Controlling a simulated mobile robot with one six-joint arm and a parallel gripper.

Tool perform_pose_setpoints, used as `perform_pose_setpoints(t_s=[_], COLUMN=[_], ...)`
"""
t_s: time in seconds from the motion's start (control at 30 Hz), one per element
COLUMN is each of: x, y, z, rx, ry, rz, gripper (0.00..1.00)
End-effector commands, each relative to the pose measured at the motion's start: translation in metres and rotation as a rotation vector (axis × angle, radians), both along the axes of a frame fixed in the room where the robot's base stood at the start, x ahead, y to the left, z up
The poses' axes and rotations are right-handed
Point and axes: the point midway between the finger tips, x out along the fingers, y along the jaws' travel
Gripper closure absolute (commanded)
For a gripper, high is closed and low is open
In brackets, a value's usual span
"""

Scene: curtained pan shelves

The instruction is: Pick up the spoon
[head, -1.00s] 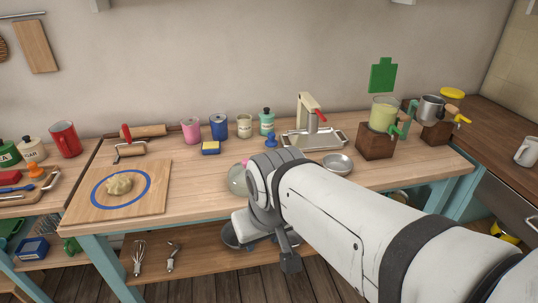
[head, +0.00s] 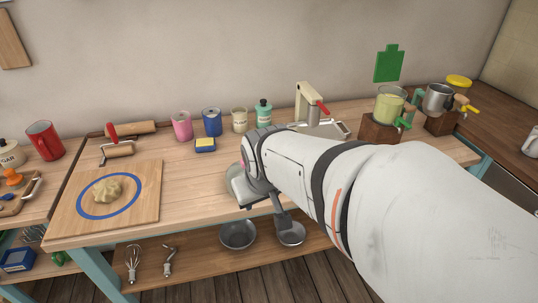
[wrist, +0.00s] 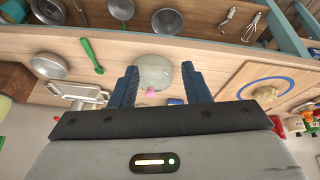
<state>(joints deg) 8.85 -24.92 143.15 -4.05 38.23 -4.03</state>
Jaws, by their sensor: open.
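A green spoon (wrist: 92,56) shows in the wrist view. It lies on the wooden counter (wrist: 215,52) near the front edge, between a metal bowl (wrist: 48,66) and a round glass lid (wrist: 154,76) with a pink knob. In the head view the spoon is hidden behind my arm. My gripper (wrist: 160,70) is open and empty. In the wrist view its fingers appear on either side of the lid, and the spoon is left of them, outside the jaws.
Metal pans (head: 237,234) and a whisk (head: 133,262) are on the shelf below. A board with dough (head: 107,190) lies left on the counter. A tap with a metal tray (head: 345,129), canisters and a blue-yellow sponge (head: 205,145) stand along the back.

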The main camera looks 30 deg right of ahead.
Motion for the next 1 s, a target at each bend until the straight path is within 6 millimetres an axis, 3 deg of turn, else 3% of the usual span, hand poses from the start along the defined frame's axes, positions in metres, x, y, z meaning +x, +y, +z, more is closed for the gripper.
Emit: perform_pose_setpoints(t_s=[0.1, 0.2, 0.3, 0.5, 0.7, 1.0], x=[0.042, 0.07, 0.087, 0.103, 0.091, 0.079], y=[-0.057, -0.103, -0.15, -0.209, -0.242, -0.252], z=[-0.029, -0.052, -0.078, -0.135, -0.177, -0.194], rx=[-0.078, -0.136, -0.182, -0.151, -0.073, 0.003], ry=[-0.079, -0.162, -0.237, -0.424, -0.617, -0.773], rz=[-0.059, -0.075, -0.106, -0.048, -0.043, -0.054], gripper=[0.57, 0.57, 0.57, 0.57, 0.57, 0.57])
